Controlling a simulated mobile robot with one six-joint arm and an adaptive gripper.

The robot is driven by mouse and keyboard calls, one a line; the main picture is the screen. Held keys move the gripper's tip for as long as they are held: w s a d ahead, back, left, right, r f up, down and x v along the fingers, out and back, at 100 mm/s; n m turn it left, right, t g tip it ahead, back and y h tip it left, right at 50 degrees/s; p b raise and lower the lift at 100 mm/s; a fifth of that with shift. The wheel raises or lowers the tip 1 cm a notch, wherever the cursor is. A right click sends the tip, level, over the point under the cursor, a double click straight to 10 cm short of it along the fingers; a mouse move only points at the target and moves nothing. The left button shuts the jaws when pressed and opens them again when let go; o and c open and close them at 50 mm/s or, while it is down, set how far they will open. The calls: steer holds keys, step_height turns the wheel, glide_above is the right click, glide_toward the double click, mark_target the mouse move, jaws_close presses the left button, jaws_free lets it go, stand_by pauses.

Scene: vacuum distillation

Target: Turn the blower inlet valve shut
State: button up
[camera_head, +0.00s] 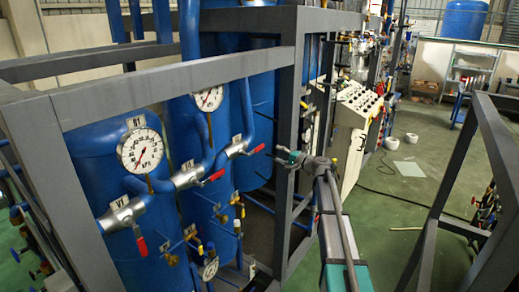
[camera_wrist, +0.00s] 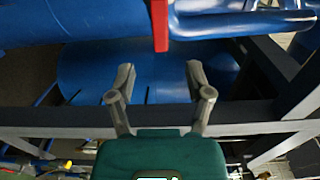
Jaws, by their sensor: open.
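Three silver valves with red handles sit on the blue pipes in the head view: a lower left valve (camera_head: 122,213), a middle valve (camera_head: 188,178) and a right valve (camera_head: 237,147). The left red handle (camera_head: 140,246) points down; the middle (camera_head: 215,175) and right (camera_head: 256,149) handles point out to the right. I cannot tell which is the blower inlet valve. My gripper (camera_head: 283,156) is open and empty, right of the right handle. In the wrist view, a red handle (camera_wrist: 160,25) lies ahead, roughly centred between and beyond the open fingertips (camera_wrist: 159,72), apart from them.
A grey steel frame (camera_head: 289,120) surrounds the blue tanks (camera_head: 95,160), with an upright close behind my gripper. A control panel (camera_head: 357,105) is behind. Another frame (camera_head: 440,190) stands at right; green floor (camera_head: 390,225) lies between.

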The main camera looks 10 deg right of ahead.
mark_target(261, 148)
steer(key=x, duration=1)
jaws_close()
stand_by(0.4)
